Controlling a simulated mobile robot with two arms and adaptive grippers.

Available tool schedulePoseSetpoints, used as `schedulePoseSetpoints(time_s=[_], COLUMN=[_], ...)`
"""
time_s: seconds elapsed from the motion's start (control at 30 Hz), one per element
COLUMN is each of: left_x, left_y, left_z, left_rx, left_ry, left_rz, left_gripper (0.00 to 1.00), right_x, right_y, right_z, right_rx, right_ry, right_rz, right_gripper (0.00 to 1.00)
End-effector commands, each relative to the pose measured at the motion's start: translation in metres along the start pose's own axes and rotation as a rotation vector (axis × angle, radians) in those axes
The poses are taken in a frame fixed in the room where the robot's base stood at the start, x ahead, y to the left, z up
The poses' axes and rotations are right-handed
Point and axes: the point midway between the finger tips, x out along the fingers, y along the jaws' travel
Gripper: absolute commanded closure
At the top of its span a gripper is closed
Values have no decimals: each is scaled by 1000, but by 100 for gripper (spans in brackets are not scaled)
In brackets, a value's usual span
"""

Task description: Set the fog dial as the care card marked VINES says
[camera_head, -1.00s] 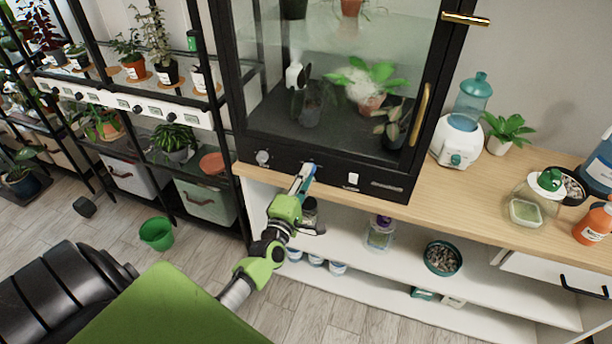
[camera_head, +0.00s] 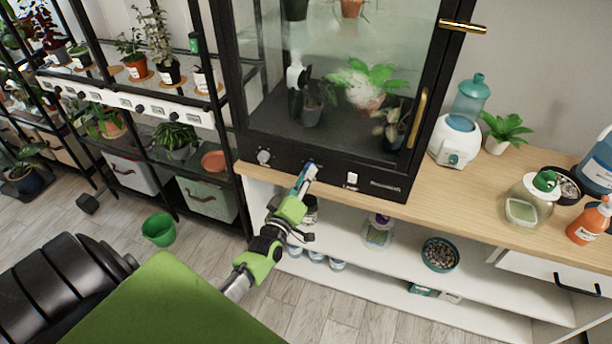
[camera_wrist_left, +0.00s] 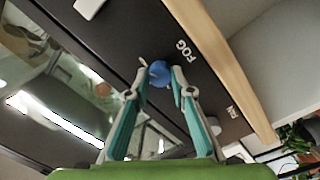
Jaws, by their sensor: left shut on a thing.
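The fog dial (camera_wrist_left: 159,74) is a small blue knob on the black front panel of the glass cabinet. The word FOG is printed beside it in the left wrist view. My left gripper (camera_wrist_left: 159,80) has its two teal-lined fingers closed on either side of the knob. In the head view the left gripper (camera_head: 307,171) reaches up to the panel and mostly covers the dial. The dial's exact setting cannot be read. I cannot pick out a care card marked VINES. My right gripper is not in view.
A second knob (camera_head: 263,157) is left of the dial, and a white switch (camera_head: 352,178) is to its right. The cabinet (camera_head: 390,187) holds potted plants and whitish mist. A wooden counter (camera_head: 440,205) carries a humidifier (camera_head: 458,140). Plant racks stand left; a green bucket (camera_head: 158,229) is on the floor.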

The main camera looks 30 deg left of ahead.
Motion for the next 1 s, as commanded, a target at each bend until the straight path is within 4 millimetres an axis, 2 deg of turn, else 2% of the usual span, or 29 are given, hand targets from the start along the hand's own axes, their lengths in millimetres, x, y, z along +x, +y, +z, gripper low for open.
schedulePoseSetpoints(time_s=[0.57, 0.6, 0.67, 1.0], left_x=[-1, -1, -1, -1], left_y=[-2, -2, -2, -1], left_z=[2, 2, 2, 1], left_rx=[36, 36, 36, 34], left_ry=[-5, -5, -5, -3], left_rz=[-3, -3, -3, -1], left_gripper=[99, 73, 61, 61], right_x=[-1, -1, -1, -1], right_y=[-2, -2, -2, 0], right_z=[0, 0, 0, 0], right_rx=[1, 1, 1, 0], right_ry=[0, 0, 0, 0], right_rz=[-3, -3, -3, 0], right_gripper=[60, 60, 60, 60])
